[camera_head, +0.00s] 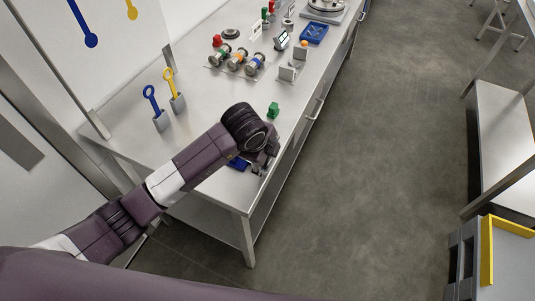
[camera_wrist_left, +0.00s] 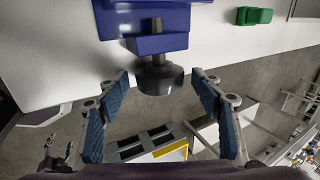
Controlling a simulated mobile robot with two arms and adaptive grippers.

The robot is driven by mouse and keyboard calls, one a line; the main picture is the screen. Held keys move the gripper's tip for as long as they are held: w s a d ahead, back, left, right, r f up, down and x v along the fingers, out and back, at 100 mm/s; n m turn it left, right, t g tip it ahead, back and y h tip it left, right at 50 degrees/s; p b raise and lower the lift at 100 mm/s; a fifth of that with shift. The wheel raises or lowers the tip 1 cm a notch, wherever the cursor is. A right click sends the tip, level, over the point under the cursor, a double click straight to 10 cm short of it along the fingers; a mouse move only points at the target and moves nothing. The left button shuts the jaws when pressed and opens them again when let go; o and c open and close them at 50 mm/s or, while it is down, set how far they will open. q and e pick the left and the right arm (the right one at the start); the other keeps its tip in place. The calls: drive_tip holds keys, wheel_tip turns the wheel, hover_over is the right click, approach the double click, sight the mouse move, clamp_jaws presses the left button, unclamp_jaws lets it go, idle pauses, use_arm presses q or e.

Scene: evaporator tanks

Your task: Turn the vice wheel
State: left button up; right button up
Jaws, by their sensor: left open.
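The blue vice (camera_head: 237,163) sits near the front corner of the steel bench, mostly hidden behind my left arm in the head view. In the left wrist view the vice body (camera_wrist_left: 150,20) is at the top, and its dark round wheel (camera_wrist_left: 160,81) sticks out from it toward the camera on a short shaft. My left gripper (camera_head: 259,169) is at the bench edge by the vice. In the left wrist view its blue-padded fingers (camera_wrist_left: 160,95) are open, one on each side of the wheel, with visible gaps.
A green block (camera_head: 273,110) lies on the bench beyond my left wrist. Grey holders with a blue tool (camera_head: 152,97) and a yellow tool (camera_head: 170,82) stand to the left. Valves (camera_head: 237,62) stand farther back.

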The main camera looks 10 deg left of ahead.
use_arm(q)
drive_tip(key=v, duration=1.2)
